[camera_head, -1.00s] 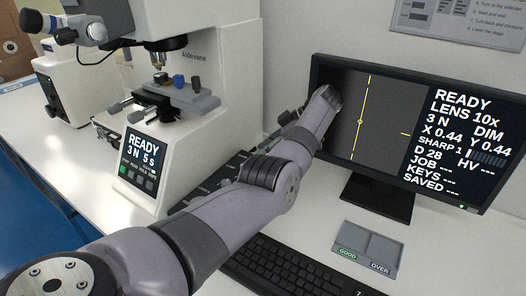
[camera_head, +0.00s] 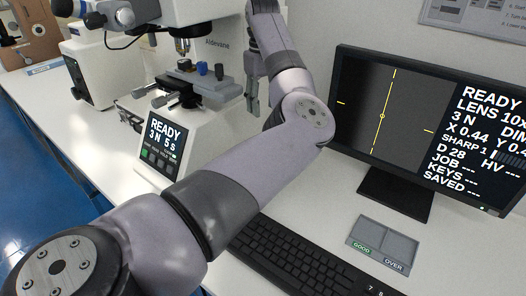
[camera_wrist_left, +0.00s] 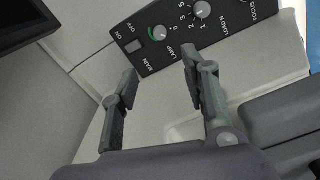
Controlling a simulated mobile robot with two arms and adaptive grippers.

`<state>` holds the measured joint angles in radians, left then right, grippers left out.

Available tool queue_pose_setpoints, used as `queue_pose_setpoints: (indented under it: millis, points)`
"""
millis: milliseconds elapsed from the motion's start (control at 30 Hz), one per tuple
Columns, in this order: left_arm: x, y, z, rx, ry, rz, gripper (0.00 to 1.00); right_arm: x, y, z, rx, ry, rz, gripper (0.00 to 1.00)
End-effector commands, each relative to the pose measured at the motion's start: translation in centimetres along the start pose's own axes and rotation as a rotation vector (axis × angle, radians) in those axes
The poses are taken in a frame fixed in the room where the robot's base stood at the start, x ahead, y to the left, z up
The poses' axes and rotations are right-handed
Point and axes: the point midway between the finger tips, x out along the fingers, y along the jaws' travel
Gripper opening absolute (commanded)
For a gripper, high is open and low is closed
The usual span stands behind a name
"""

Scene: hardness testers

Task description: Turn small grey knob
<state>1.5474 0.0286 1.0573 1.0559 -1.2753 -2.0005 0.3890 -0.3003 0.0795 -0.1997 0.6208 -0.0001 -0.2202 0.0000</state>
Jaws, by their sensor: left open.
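In the left wrist view a black control panel (camera_wrist_left: 185,48) carries a small grey knob (camera_wrist_left: 160,33) with a green arc, by the LAMP marking. A second grey knob (camera_wrist_left: 202,10) sits by the LOAD N marking. I cannot tell for certain which one is the task's knob. My left gripper (camera_wrist_left: 161,64) is open and empty. Its two fingers point at the panel, near the lamp knob, with no visible grip on it. In the head view the left gripper (camera_head: 251,95) is beside the tester's right side, partly hidden by my arm. The right gripper is not in view.
The white hardness tester (camera_head: 208,125) stands at the left with its stage (camera_head: 190,78) and small screen (camera_head: 162,140). A monitor (camera_head: 385,115) stands at the right. A keyboard (camera_head: 290,255) and a grey GOOD/OVER tray (camera_head: 382,245) lie on the white bench.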

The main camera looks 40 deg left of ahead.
Motion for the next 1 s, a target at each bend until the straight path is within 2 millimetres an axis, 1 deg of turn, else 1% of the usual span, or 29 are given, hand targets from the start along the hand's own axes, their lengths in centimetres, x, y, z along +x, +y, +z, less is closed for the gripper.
queue_pose_setpoints:
  millis: [167, 500, 700, 833, 1000]
  points:
    - [3.1, 0.0, 0.1, 0.000, -0.001, -0.004, 0.42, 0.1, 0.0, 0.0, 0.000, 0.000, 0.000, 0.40]
    - [10.5, -0.1, 0.1, -0.001, -0.001, -0.005, 0.42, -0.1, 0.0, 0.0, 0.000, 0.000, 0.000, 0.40]
    - [14.2, -0.1, 0.1, -0.001, -0.001, -0.003, 0.42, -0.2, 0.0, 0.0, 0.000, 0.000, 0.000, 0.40]
    - [15.8, 0.0, 0.1, -0.001, 0.000, -0.003, 0.42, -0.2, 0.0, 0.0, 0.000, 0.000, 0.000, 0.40]
    - [16.7, 0.0, 0.1, -0.001, 0.001, -0.002, 0.42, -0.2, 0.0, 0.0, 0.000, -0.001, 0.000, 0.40]
